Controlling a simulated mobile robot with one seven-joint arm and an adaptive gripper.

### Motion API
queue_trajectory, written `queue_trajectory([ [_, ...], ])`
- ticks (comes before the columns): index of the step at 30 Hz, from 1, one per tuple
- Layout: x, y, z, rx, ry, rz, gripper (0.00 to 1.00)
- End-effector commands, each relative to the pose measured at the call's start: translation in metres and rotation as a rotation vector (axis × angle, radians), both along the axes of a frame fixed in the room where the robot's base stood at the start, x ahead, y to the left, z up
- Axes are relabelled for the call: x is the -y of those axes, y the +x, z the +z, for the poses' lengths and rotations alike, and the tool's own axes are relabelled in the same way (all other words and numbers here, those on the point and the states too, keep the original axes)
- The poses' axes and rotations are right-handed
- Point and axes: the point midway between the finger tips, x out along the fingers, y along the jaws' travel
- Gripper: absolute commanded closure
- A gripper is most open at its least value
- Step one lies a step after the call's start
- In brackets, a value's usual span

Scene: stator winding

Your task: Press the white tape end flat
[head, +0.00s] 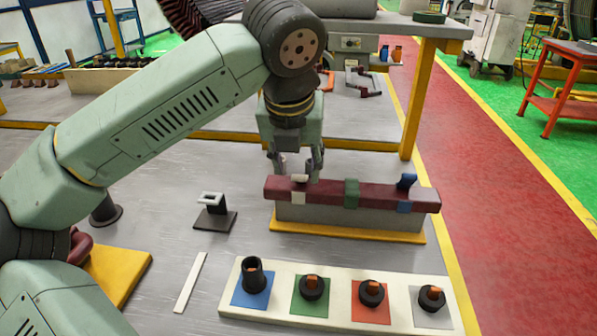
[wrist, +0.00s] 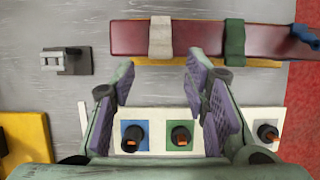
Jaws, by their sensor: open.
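A dark red bar (head: 331,194) lies on a grey block with a yellow base. It carries three tape bands: white (head: 299,197) at the left, green (head: 351,193) in the middle and blue (head: 404,206) at the right. A pale piece at the top of the white band seems raised in the head view, partly hidden by a finger. The white band (wrist: 160,38) also shows in the wrist view, ahead of my fingertips. My gripper (head: 296,166) is open and empty, over the bar's left end; whether it touches the tape I cannot tell.
In front of the bar, a white board (head: 277,305) holds several dark parts on coloured squares. A small stand (head: 215,213) and a white strip (head: 190,283) lie at its left, with a yellow plate (head: 121,273) farther left. The blue tape end (head: 407,180) sticks up.

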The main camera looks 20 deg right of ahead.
Motion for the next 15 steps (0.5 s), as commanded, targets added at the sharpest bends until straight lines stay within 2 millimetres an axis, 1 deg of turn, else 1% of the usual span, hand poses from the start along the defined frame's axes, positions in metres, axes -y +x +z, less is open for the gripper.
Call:
queue_trajectory([
  [3, 0.004, 0.007, -0.018, -0.002, 0.000, -0.003, 0.58],
  [7, 0.006, 0.012, -0.033, -0.001, -0.001, -0.002, 0.58],
  [10, 0.007, 0.015, -0.040, -0.001, -0.001, -0.002, 0.58],
  [15, 0.008, 0.016, -0.043, 0.001, -0.001, -0.001, 0.58],
])
